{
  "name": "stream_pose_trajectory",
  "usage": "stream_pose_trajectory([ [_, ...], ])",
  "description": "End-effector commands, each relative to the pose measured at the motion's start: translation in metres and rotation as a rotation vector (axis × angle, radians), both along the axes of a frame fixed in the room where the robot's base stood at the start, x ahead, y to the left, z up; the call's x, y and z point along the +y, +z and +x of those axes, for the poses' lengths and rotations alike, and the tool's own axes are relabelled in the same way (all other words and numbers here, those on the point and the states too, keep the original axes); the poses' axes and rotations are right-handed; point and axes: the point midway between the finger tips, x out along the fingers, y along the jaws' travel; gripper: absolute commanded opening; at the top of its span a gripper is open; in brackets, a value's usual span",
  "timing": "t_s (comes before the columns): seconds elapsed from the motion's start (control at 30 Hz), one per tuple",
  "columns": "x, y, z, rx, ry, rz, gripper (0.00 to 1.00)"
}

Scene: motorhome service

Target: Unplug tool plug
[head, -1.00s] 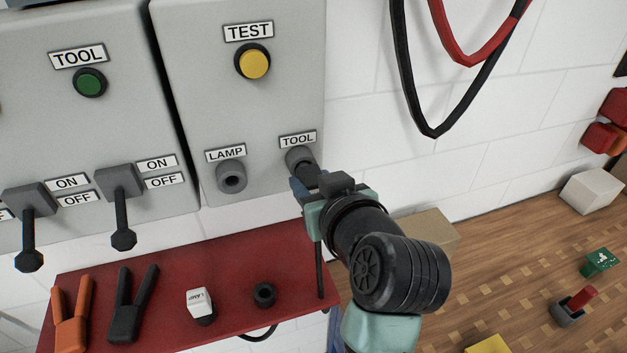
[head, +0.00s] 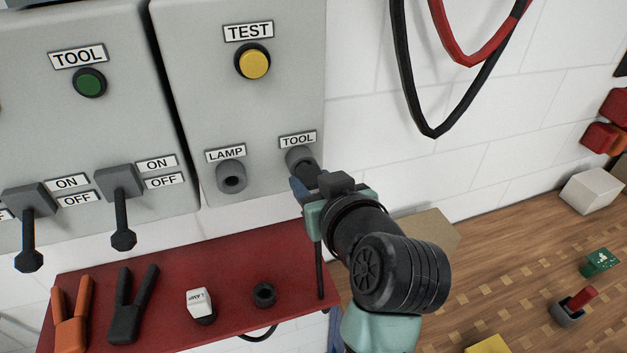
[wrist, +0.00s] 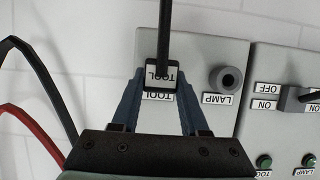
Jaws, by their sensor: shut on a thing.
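The tool plug (wrist: 160,76) is a dark block with a white TOOL label and a black cable, seen in the wrist view. My gripper (wrist: 160,84) is shut on it, one blue finger on each side. In the head view my gripper (head: 305,188) is at the TOOL socket (head: 298,157) on the grey TEST box (head: 240,110). The fingers and wrist hide most of the plug there. The plug appears at the socket; I cannot tell how deep it sits. The LAMP socket (head: 232,177) to the left is empty.
A red shelf (head: 240,250) below holds an orange clamp (head: 70,315), a black clamp (head: 133,305), a white-topped plug (head: 199,304) and a dark round part (head: 264,294). Lever switches (head: 122,210) stick out at left. Black and red cables (head: 425,110) hang on the right wall.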

Motion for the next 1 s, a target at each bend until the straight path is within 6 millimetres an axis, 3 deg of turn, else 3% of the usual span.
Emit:
stream_pose_trajectory([
  [0.47,-0.001,0.0,-0.002,-0.001,-0.001,0.0,0.0],
  [1.0,-0.012,0.0,-0.038,0.0,-0.001,0.0,0.0],
])
